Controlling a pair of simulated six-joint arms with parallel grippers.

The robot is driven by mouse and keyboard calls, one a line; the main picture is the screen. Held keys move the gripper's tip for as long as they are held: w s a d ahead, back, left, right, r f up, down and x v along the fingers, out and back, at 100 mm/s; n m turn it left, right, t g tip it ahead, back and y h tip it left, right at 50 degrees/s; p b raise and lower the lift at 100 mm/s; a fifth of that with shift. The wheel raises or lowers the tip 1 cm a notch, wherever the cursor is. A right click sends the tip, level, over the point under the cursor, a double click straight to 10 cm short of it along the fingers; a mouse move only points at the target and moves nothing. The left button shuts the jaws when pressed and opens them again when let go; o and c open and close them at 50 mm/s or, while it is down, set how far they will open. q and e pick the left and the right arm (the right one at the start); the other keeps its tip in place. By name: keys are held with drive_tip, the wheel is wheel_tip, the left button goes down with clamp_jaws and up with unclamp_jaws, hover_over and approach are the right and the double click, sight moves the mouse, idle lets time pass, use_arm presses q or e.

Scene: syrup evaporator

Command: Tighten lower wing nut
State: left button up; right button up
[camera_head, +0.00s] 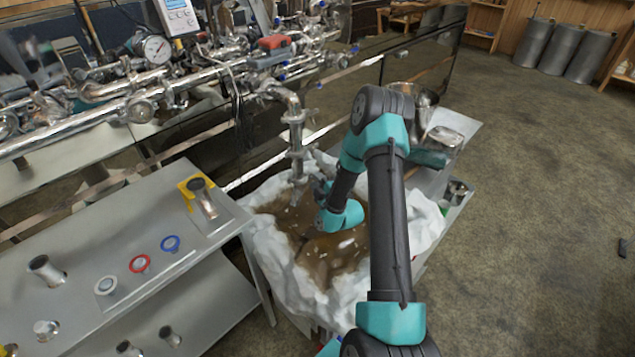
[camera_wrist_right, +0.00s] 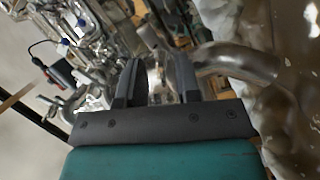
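A silvery vertical pipe (camera_head: 294,135) comes down from an elbow, with a lower clamp joint (camera_head: 296,155) partway along it. The lower wing nut is too small to make out. My right gripper (camera_head: 319,186) is beside the pipe's lower end, below that joint, at its right. In the right wrist view, my right gripper's two dark fingers (camera_wrist_right: 157,72) stand apart with a gap between them. Shiny metal (camera_wrist_right: 158,92) shows in the gap; I cannot tell whether it touches the fingers. A curved metal pipe (camera_wrist_right: 240,62) passes right of the fingers. My left gripper is not in view.
A bin lined with white plastic (camera_head: 275,270) holding brown liquid lies under the pipe. A steel table (camera_head: 75,280) with fittings, a red ring (camera_head: 139,263) and a blue ring (camera_head: 170,243) stands at left. A metal pot (camera_head: 420,98) stands behind my right arm.

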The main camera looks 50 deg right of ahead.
clamp_jaws()
idle(0.3)
drive_tip(key=shift+m, duration=0.5)
drive_tip(key=m, duration=1.2)
drive_tip(key=shift+w+a+f, duration=0.1)
drive_tip(key=shift+a, duration=0.05)
idle(0.4)
unclamp_jaws()
